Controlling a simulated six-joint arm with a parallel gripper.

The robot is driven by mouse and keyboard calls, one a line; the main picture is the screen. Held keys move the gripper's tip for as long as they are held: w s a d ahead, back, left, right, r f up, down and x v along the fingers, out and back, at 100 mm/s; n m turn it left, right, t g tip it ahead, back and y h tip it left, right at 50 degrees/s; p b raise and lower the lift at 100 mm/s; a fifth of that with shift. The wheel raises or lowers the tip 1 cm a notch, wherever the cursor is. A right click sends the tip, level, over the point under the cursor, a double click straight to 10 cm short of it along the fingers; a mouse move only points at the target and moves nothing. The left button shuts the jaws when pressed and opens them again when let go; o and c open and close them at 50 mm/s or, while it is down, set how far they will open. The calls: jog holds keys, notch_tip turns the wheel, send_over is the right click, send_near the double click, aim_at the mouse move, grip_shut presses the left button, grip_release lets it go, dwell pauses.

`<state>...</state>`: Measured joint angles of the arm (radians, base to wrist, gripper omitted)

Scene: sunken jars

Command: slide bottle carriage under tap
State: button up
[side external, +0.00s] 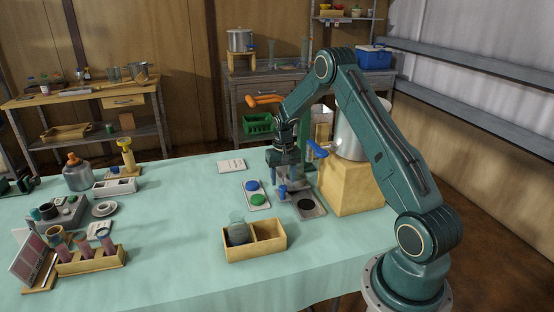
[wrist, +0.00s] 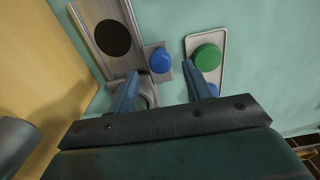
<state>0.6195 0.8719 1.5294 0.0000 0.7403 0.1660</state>
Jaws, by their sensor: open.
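A metal slide rail with a black disc (side external: 307,204) lies on the cloth beside a wooden block; the disc also shows in the wrist view (wrist: 112,38). A blue knob (wrist: 160,60) sticks out from the rail's side, apparently the carriage handle. My gripper (wrist: 160,70) is open, pointing down, with the knob between and just beyond its fingertips. In the side view my gripper (side external: 286,188) is low over the rail's far end. A rounded part (wrist: 148,97) is mostly hidden behind one finger; I cannot tell if it is the bottle. The tap's blue handle (side external: 317,149) is above the rail.
A plate (side external: 257,205) with green and blue buttons lies left of the rail. A steel vessel (side external: 348,130) stands on the wooden block (side external: 350,190) at right. A wooden box (side external: 268,251) holding a dark glass jar (side external: 238,233) is in front.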

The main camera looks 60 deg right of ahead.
aim_at(283, 186)
jog(key=shift+f, duration=1.55)
jog(key=shift+c, duration=0.2)
grip_shut()
